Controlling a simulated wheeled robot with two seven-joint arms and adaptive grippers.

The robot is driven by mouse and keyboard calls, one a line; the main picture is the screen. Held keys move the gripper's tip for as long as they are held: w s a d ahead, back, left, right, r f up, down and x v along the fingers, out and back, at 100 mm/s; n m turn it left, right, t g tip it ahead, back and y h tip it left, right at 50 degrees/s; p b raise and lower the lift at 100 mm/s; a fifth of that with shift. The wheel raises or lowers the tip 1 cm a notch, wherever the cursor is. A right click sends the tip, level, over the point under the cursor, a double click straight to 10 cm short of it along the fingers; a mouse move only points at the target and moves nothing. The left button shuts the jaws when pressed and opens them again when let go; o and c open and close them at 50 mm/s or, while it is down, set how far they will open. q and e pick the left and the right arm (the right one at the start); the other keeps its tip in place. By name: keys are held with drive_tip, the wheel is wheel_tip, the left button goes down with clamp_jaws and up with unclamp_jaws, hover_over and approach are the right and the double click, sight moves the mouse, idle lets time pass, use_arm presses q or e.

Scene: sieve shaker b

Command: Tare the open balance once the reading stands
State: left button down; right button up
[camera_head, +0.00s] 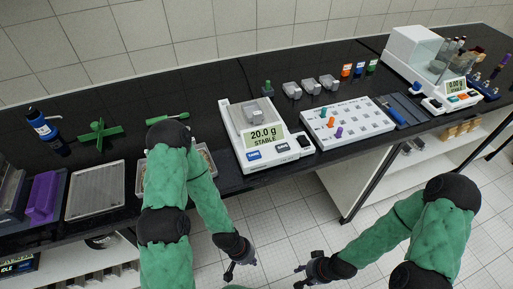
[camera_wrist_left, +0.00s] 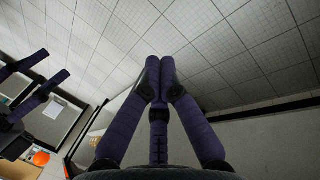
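The open balance (camera_head: 242,136) stands on the black bench at centre, with a pale grey block-like object (camera_head: 266,117) on its pan and a smaller metal piece behind it. Its display (camera_head: 264,134) reads 20.0 g STABLE. A blue button (camera_head: 254,155) and a dark button (camera_head: 283,147) sit below the display. My left gripper (camera_head: 229,273) hangs in front of the bench, below and away from the balance. In the left wrist view its fingertips (camera_wrist_left: 160,72) meet with nothing between them. My right gripper (camera_head: 299,276) is also off the bench, its fingers apart and empty.
A white tray (camera_head: 357,132) with coloured pieces lies right of the open balance. An enclosed balance (camera_head: 413,50) reading 0.00 g stands farther right. A shallow tray (camera_head: 212,160) is left of the open balance, partly behind my left arm. Metal weights (camera_head: 310,86) stand behind.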

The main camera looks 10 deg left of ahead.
use_arm(q)
drive_tip(key=shift+s, duration=0.1)
drive_tip(key=shift+r, duration=0.15)
wheel_tip(320, 180, up, 20)
drive_tip(key=w+a+p, duration=0.2)
drive_tip(key=p, duration=1.9)
drive_tip(key=w+a+r+m+t+p, duration=0.1)
drive_tip(key=w+r+m+t, duration=0.2)
drive_tip(key=w+r+m, duration=0.4)
drive_tip(key=w+a+r+m+t+h+p, duration=0.1)
drive_tip(key=w+r+m+t, duration=0.3)
drive_tip(key=w+r, duration=0.9)
wheel_tip(320, 180, up, 6)
drive_tip(key=a+m, duration=0.1)
drive_tip(key=m, duration=0.2)
drive_tip(key=shift+a, duration=0.25)
drive_tip(key=shift+w+f, duration=0.1)
drive_tip(key=shift+f, duration=0.05)
